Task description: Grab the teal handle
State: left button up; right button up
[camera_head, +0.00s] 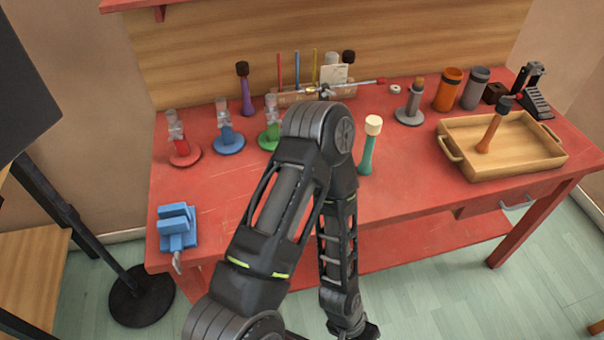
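The teal handle (367,158) belongs to a mallet with a cream head (373,125). It stands upright, head up, on the red workbench (420,205), just right of my arm's raised elbow. One of my arms, which appears to be the left, rises from the bottom, bends at the elbow and hangs down in front of the bench. Its wrist is at the bottom edge; the fingers are out of frame. My other arm is not in view. No gripper is seen touching the handle.
A wooden tray (446,151) holds an orange-handled mallet (495,130). A purple-handled mallet (245,95) stands at the back. Red (184,150), blue (227,138) and green stands (270,135) and a blue vise (177,230) are at left. The bench front right of my arm is clear.

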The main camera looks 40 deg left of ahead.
aim_at(364, 168)
jog(key=k+j, duration=0.6)
jog(key=k, duration=0.15)
